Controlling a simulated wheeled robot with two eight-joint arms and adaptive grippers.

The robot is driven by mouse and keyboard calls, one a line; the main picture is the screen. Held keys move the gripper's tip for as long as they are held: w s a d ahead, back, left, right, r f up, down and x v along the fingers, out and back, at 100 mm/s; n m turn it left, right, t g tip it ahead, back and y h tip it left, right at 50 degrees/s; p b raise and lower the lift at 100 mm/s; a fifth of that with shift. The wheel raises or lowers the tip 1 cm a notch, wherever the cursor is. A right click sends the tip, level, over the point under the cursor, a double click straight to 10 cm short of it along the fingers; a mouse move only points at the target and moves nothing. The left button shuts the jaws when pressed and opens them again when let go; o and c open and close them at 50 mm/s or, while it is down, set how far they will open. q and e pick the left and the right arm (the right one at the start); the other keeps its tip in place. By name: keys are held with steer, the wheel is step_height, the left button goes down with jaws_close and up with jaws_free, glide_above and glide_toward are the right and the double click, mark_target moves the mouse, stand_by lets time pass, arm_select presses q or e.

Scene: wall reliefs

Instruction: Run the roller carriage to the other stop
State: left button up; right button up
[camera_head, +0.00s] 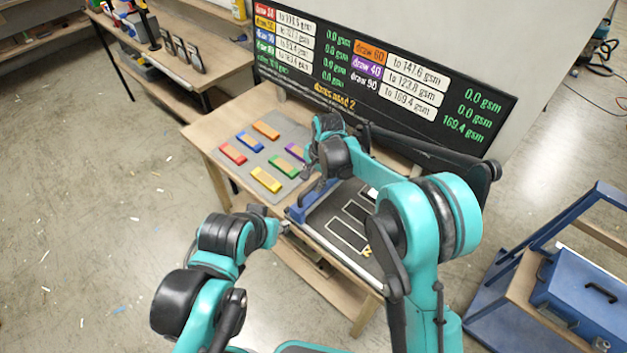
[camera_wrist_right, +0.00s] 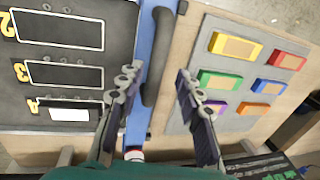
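The roller carriage is a blue bar (camera_head: 296,214) across the left end of the black bed (camera_head: 326,213) in the head view. In the right wrist view the blue bar (camera_wrist_right: 143,100) runs upright, with a long black handle (camera_wrist_right: 160,50) along it. My right gripper (camera_wrist_right: 157,73) is open, its fingers apart on either side of the handle and bar; I cannot tell whether they touch. It is largely hidden by my arm in the head view. My left gripper (camera_head: 282,227) is by the table's front edge, too small to tell its state.
A grey mat (camera_head: 272,139) with several coloured blocks lies left of the bed. The bed has numbered outlines, one holding a white piece (camera_wrist_right: 68,114). A black readout board (camera_head: 380,65) stands behind the table. A blue toolbox (camera_head: 585,290) is at the right.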

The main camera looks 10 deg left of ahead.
steer(key=v, duration=1.2)
